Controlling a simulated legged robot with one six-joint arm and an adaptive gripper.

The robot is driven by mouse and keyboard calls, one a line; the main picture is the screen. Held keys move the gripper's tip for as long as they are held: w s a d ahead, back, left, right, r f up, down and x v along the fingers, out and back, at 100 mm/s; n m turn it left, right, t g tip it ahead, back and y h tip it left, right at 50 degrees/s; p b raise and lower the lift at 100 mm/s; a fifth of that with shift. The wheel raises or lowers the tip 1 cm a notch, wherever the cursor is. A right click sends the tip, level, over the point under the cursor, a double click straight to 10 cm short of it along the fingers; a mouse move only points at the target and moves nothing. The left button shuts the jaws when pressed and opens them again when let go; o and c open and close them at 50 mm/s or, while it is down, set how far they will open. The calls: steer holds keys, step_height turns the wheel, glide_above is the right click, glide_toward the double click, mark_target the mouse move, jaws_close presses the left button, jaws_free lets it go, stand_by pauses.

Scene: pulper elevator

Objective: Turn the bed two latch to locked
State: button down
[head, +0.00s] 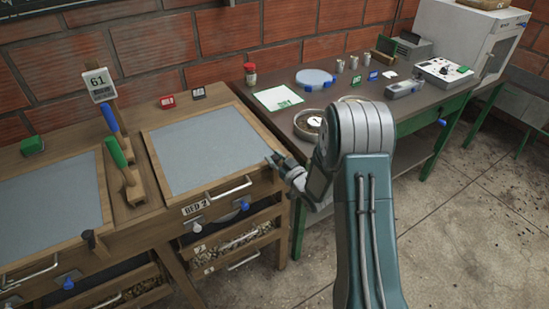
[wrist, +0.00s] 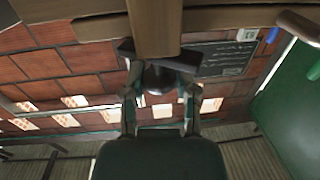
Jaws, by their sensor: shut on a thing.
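Bed two is a wooden-framed bed with a grey top (head: 205,155) and a "BED 2" label (head: 195,207) on its front. My gripper (head: 275,160) is at the bed's right front corner in the head view. In the wrist view my gripper (wrist: 160,78) has its two fingers either side of a dark round-based piece, which I take to be the bed two latch (wrist: 158,76), below a wooden post (wrist: 155,25). The fingers are shut on it. My wrist and arm hide most of the latch in the head view, and whether it is locked cannot be told.
A handle (head: 230,188) and a blue knob (head: 244,205) are on the bed's front. Green and blue handled tools (head: 122,155) stand left of it. A dark side table (head: 345,105) holds a round dish (head: 312,122) close to my arm. Concrete floor (head: 460,220) is clear at right.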

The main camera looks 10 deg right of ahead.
steer(key=n+g+y, duration=0.3)
steer(key=y, duration=0.1)
steer(key=n+g+y, duration=0.3)
steer(key=y, duration=0.1)
steer(key=shift+w+d+n+g, duration=0.1)
steer(key=shift+n+g, duration=0.2)
steer(key=n+g+y, duration=0.1)
steer(key=n+g, duration=0.1)
steer(key=g, duration=0.2)
steer(key=n+g+y, duration=0.2)
steer(key=n+g, duration=0.1)
steer(key=g, duration=0.1)
steer(key=shift+n, duration=0.3)
steer(key=shift+r+g, duration=0.1)
steer(key=shift+g, duration=0.3)
steer(key=shift+c, duration=1.9)
jaws_free()
steer(key=d, duration=1.2)
steer(key=shift+s, duration=0.35)
